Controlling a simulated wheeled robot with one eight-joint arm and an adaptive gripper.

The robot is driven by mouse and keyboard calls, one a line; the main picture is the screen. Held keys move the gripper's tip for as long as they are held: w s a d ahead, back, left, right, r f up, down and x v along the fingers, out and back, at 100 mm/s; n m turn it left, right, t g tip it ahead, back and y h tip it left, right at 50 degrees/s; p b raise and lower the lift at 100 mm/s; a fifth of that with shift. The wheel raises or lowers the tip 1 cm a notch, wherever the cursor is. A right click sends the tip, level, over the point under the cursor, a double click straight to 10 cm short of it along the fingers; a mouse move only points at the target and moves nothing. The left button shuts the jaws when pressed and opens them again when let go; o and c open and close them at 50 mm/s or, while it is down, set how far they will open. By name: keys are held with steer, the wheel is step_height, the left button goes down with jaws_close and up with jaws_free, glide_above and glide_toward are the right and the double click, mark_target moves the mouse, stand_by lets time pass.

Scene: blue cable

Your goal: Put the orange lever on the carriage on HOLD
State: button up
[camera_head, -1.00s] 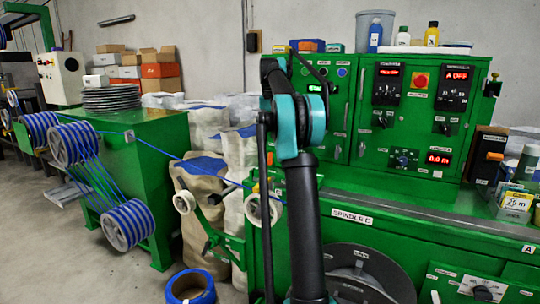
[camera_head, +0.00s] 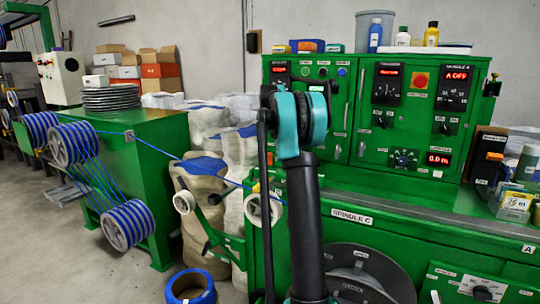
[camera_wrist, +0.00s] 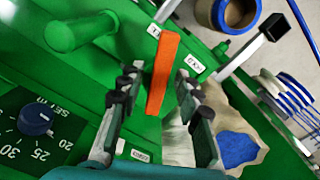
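The orange lever (camera_wrist: 162,72) shows in the wrist view as a flat bar on the green carriage (camera_wrist: 135,130). It runs nearly up and down the picture, leaning slightly right at its top. My gripper (camera_wrist: 158,76) is open, with one dark-tipped finger left of the lever and one right. Gaps show between the lever and both fingers. Small white labels lie around the lever: one above it (camera_wrist: 153,30), one to its right (camera_wrist: 195,64) and one below (camera_wrist: 140,156). Their words are too small to read surely. In the head view, my arm hides the gripper.
A green round handle (camera_wrist: 80,30) and a blue dial (camera_wrist: 35,119) lie left of the fingers in the wrist view. In the head view, white guide rollers (camera_head: 264,208) with blue cable stand left of my arm, and the green control cabinet (camera_head: 420,130) stands right.

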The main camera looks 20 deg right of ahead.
jaws_close()
steer(key=shift+m, duration=0.3)
steer(key=m, duration=0.4)
steer(key=shift+w+a, duration=0.25)
steer(key=shift+a, duration=0.15)
steer(key=m, duration=0.5)
steer(key=shift+w+a+m, duration=0.2)
steer(key=shift+w+m, duration=0.15)
steer(key=shift+m, duration=0.05)
steer(key=shift+o, duration=1.2)
jaws_free()
steer(key=shift+r, duration=0.15)
